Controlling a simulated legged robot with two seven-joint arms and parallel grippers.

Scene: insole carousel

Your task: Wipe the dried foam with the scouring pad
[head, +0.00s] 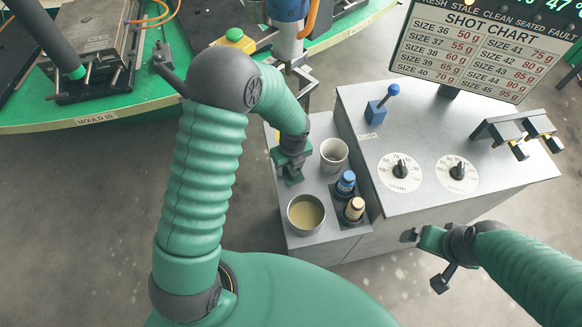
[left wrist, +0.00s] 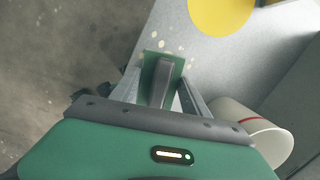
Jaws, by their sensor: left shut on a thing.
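My left gripper (head: 292,170) is low over the left edge of the grey side shelf (head: 325,243). In the left wrist view its fingers (left wrist: 165,98) are shut on the grey grip of the green scouring pad (left wrist: 150,66). The pad lies at the shelf surface or just above it; I cannot tell which. Pale specks of dried foam (left wrist: 166,44) show on the shelf just beyond the pad. In the head view the arm and gripper hide most of this spot. My right gripper (head: 425,260) is open and empty in front of the console.
A white cup (head: 334,151) stands close right of the left gripper. A tin of tan liquid (head: 305,213) and two capped bottles, blue (head: 345,183) and tan (head: 354,209), stand nearer. A yellow disc (left wrist: 222,14) lies beyond the pad. The console (head: 430,120) rises right.

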